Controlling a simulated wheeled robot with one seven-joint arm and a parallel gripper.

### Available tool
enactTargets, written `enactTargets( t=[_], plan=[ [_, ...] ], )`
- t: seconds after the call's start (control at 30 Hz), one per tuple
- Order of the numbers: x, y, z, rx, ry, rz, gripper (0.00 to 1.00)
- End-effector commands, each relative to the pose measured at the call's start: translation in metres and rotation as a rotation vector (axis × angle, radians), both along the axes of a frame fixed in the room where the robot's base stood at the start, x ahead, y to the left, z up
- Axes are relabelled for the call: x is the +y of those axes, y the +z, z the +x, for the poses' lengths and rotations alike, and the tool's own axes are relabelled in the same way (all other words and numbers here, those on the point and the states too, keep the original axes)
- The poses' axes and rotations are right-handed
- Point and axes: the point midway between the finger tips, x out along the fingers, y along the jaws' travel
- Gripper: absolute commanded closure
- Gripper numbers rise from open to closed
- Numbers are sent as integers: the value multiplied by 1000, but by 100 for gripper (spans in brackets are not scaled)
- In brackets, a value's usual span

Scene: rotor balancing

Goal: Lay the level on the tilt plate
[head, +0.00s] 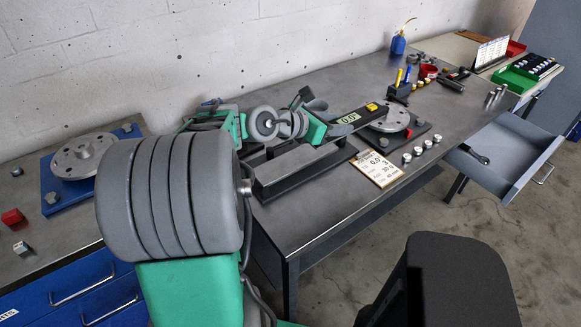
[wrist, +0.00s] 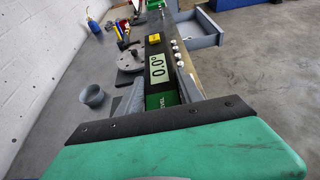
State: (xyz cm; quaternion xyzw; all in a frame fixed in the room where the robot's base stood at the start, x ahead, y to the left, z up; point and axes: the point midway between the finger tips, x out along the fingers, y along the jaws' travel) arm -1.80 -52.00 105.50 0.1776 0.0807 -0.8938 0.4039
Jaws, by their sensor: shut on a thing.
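The level (head: 352,119) is a long dark bar with a 0.0° display and a yellow patch; it also shows in the wrist view (wrist: 157,68). My gripper (head: 334,120) is shut on its near end, the end with a green label in the wrist view. The tilt plate (head: 392,119) is a round grey metal disc with holes, on a dark base. The far part of the level overlaps the disc in the head view and runs along its right side in the wrist view (wrist: 128,61). I cannot tell whether they touch.
A long grey block (head: 298,176) lies before the plate. A card (head: 377,167) and several small metal weights (head: 418,151) sit near the bench edge. An open drawer (head: 510,155) juts out at right. A second disc on a blue base (head: 85,157) stands at left.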

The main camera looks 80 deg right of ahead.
Motion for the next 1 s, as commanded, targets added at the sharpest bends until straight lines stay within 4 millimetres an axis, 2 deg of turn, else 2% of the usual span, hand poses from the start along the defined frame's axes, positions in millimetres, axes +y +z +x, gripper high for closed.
enactTargets(
  t=[0.03,0.13,0.23,0.5,0.63,0.93,1.0],
  plan=[
    [0,-11,-1,0,-3,-4,100],
    [-1,-16,0,1,-4,-3,100],
    [-2,-21,14,2,-1,0,100],
    [-10,-54,90,3,4,0,100],
    [-12,-84,114,3,2,2,100],
    [-15,-117,141,2,0,-1,100],
    [-14,-132,139,3,-1,2,100]
  ],
)
